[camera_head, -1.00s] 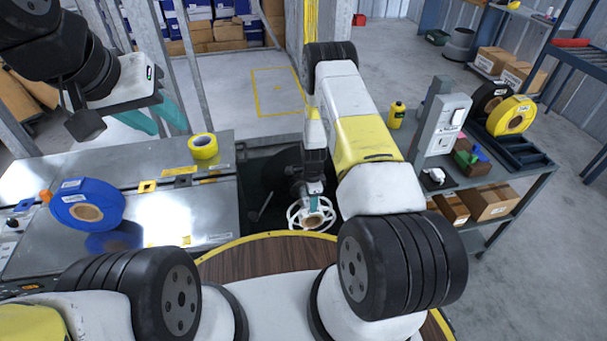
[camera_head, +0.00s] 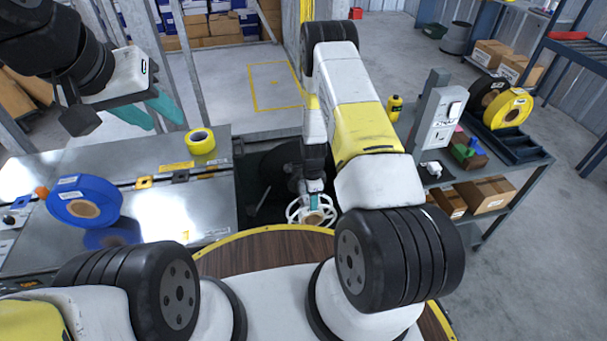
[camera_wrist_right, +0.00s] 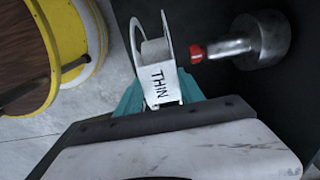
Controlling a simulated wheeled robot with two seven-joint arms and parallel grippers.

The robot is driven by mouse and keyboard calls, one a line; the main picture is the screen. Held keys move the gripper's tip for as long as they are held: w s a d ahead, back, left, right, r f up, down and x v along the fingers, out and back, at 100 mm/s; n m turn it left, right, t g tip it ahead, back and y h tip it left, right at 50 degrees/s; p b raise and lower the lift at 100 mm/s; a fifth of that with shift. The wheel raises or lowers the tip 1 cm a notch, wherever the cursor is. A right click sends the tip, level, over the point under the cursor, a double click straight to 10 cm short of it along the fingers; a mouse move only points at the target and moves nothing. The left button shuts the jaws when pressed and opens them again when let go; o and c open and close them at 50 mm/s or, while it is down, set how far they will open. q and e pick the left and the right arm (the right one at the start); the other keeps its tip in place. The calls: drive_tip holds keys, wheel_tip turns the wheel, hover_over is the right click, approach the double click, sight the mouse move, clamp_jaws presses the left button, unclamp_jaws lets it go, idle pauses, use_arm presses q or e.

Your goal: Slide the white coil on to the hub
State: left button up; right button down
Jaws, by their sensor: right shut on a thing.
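The white coil (camera_head: 291,211) is an open-sided reel in the head view, low in the middle beside the dark well. In the right wrist view it is a white reel (camera_wrist_right: 161,86) marked THIN. My right gripper (camera_head: 314,200) is shut on it; its teal fingers sit on either side of the coil in the wrist view. A grey metal shaft with a red tip (camera_wrist_right: 245,43), possibly the hub, lies right of the coil, apart from it. My left gripper (camera_head: 152,110) hangs at the upper left with its teal fingers apart and empty.
A grey shelf (camera_head: 518,177) at the right carries yellow and black coils and boxes. A round wooden top (camera_head: 235,260) is in front.

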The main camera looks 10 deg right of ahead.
drive_tip(key=shift+s+r, duration=0.2)
drive_tip(key=shift+r, duration=0.45)
drive_tip(key=shift+s+r, duration=0.25)
drive_tip(key=shift+r, duration=0.45)
drive_tip(key=shift+s+r, duration=0.2)
drive_tip(key=shift+r, duration=0.55)
